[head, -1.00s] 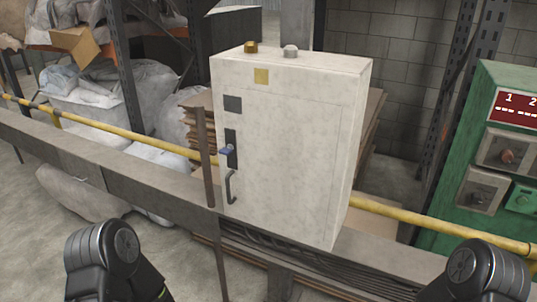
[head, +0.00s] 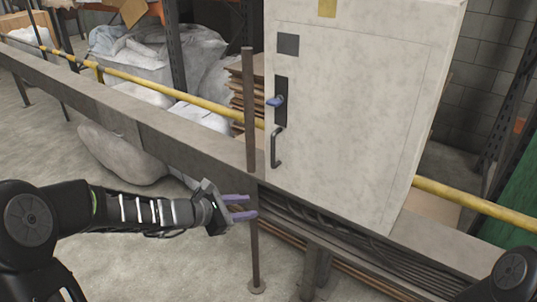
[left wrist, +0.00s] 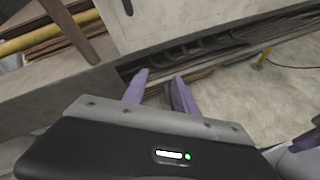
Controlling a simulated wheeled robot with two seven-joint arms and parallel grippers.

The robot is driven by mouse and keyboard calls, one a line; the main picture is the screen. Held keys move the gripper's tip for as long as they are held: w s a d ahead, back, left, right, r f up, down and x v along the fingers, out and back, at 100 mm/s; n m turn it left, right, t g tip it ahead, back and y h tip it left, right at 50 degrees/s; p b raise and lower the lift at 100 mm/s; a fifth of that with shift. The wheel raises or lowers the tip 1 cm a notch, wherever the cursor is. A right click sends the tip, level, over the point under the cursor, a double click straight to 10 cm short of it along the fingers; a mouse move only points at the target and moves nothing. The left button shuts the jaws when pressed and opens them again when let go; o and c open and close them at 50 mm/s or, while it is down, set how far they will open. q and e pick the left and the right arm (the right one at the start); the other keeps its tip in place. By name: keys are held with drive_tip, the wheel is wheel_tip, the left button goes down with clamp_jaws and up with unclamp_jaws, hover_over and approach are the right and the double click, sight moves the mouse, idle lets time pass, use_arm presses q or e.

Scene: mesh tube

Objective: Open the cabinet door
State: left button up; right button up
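The cabinet (head: 350,120) is a pale, worn metal box, and its front door is shut. A dark curved handle (head: 276,148) sits low on the door's left side. Above it is a dark latch plate with a blue knob (head: 276,101). My left gripper (head: 247,208) is open and empty, below and left of the handle and apart from it. In the left wrist view its two purple fingers (left wrist: 158,90) are spread, with the cabinet's lower part (left wrist: 160,22) beyond them.
A thin upright post (head: 249,110) stands just left of the cabinet, close to my left gripper. A grey beam (head: 140,125) and a yellow rail (head: 180,100) run across. A cable trough (head: 340,235) lies below the cabinet. The floor at front left is open.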

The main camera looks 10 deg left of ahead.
sight(268, 144)
use_arm(q)
drive_tip(key=w+r+n+t+h, duration=0.1)
drive_tip(key=w+r+n+t, duration=0.1)
drive_tip(key=r, duration=0.4)
drive_tip(key=w+r+n+t+h, duration=0.1)
drive_tip(key=w+r+n+t, duration=0.1)
drive_tip(key=r, duration=0.5)
drive_tip(key=shift+w+a+r+n+t+h, duration=0.15)
drive_tip(key=shift+w+a+n+t+h, duration=0.15)
drive_tip(key=shift+n, duration=0.2)
drive_tip(key=x, duration=0.8)
drive_tip(key=shift+c, duration=0.4)
clamp_jaws()
drive_tip(key=shift+a, duration=0.1)
